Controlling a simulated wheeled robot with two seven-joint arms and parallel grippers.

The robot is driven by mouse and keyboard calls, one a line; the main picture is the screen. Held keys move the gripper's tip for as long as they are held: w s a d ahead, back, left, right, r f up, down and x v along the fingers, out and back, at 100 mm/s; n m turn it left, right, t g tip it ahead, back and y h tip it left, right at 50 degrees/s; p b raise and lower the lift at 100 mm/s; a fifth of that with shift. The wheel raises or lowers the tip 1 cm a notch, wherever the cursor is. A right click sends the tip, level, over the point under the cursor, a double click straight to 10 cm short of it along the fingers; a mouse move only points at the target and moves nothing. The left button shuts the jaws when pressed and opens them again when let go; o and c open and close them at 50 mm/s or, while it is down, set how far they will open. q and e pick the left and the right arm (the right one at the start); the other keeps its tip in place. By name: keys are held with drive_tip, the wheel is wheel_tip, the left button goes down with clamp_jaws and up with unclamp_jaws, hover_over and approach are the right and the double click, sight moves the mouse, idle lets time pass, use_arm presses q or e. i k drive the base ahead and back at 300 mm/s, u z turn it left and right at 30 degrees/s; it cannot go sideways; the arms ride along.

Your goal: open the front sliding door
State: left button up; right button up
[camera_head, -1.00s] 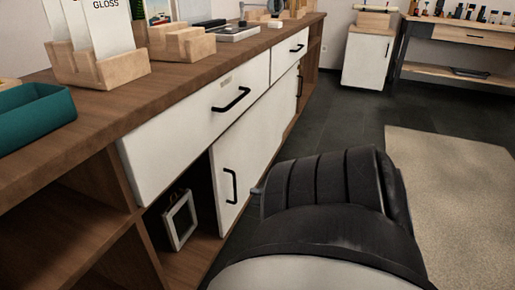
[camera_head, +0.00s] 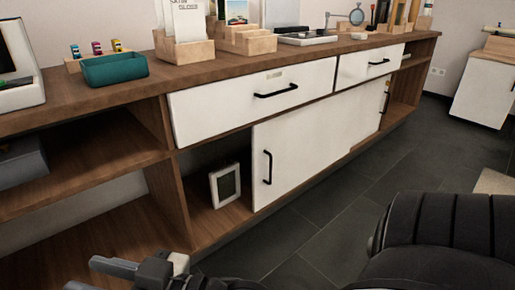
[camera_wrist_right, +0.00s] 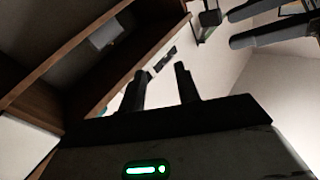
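The front sliding door (camera_head: 310,140) is a white panel under the drawers of the wooden sideboard (camera_head: 180,210). Its upright black handle (camera_head: 267,167) is near its left edge. The compartment left of it is uncovered and holds a small white frame (camera_head: 225,185). A gripper (camera_head: 125,268) shows at the bottom left of the head view, apart from the door; I cannot tell which arm it belongs to. In the right wrist view my right gripper (camera_wrist_right: 162,88) has its fingers apart with nothing between them. My left gripper (camera_wrist_right: 270,25) appears top right there, its fingers also apart.
Drawers with black handles (camera_head: 276,90) sit above the door. A teal tray (camera_head: 115,69) and wooden holders (camera_head: 184,48) stand on the top. Open shelves (camera_head: 90,155) lie to the left. Dark floor (camera_head: 340,215) is clear in front. My black arm fills the lower right.

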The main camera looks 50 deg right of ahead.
sight(289, 149)
drive_tip(key=u, duration=1.05)
drive_tip(key=k, duration=1.15)
drive_tip(key=z, duration=1.55)
drive_tip(key=i, duration=1.55)
